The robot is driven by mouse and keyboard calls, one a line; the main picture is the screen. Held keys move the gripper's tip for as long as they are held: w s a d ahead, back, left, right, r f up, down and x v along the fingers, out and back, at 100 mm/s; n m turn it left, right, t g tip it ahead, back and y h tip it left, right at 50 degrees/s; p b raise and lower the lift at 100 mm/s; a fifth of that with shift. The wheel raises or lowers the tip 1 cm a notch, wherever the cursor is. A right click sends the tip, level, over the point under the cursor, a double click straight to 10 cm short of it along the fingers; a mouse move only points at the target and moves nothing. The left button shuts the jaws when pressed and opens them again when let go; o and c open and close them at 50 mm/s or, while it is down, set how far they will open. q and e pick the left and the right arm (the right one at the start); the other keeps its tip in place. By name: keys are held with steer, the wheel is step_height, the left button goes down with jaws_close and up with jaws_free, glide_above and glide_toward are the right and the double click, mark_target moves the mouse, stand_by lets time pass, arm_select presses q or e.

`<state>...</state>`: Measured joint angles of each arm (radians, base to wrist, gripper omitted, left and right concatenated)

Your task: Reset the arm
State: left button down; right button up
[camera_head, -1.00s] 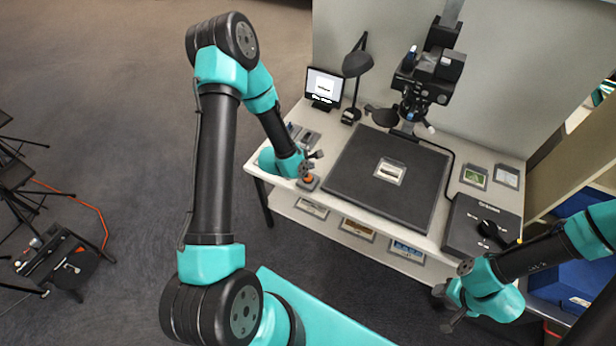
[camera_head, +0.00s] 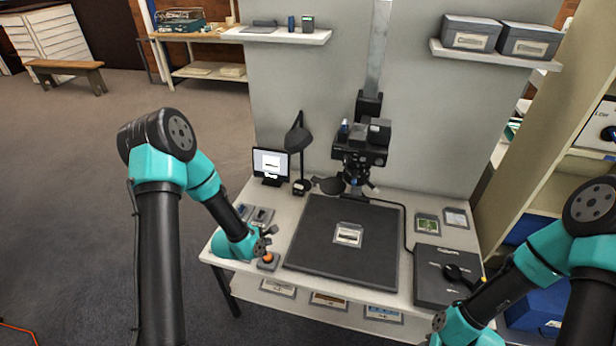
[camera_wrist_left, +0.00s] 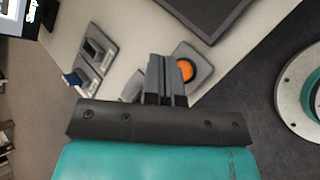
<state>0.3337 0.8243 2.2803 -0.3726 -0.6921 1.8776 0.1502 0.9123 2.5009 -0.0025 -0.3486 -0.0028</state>
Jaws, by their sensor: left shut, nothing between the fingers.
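My left gripper (camera_head: 268,240) is over the left front corner of the white table, close to a grey box with an orange button (camera_head: 268,257). In the left wrist view its two fingers (camera_wrist_left: 167,82) are together with nothing between them. The orange button (camera_wrist_left: 184,70) shows just beyond and to the right of the fingertips; I cannot tell whether they touch the box. My right arm comes in at the lower right, beside the table's right front corner.
A black mat (camera_head: 310,258) holds a small framed slide (camera_head: 348,235) under a camera stand (camera_head: 362,150). A monitor (camera_head: 270,165) and black lamp (camera_head: 298,140) stand at the back left. A dark case (camera_head: 430,285) lies at the right. Shelves with grey boxes (camera_head: 470,33) hang above.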

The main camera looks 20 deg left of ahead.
arm_select(q)
steer(key=shift+s, duration=0.1)
steer(key=s+d+f+m+g, duration=0.2)
steer(key=s+d+m+g, duration=0.2)
steer(key=s+m, duration=0.5)
steer(key=s+d+f+m+g, duration=0.2)
steer(key=s+d+m, duration=0.4)
steer(key=s+m, duration=0.3)
steer(key=m+g, duration=0.1)
steer(key=m, duration=0.1)
steer(key=shift+s+d+f+m+g, duration=0.2)
steer(key=shift+s+d+m+g, duration=0.15)
steer(key=shift+m+g, duration=0.05)
stand_by(1.1)
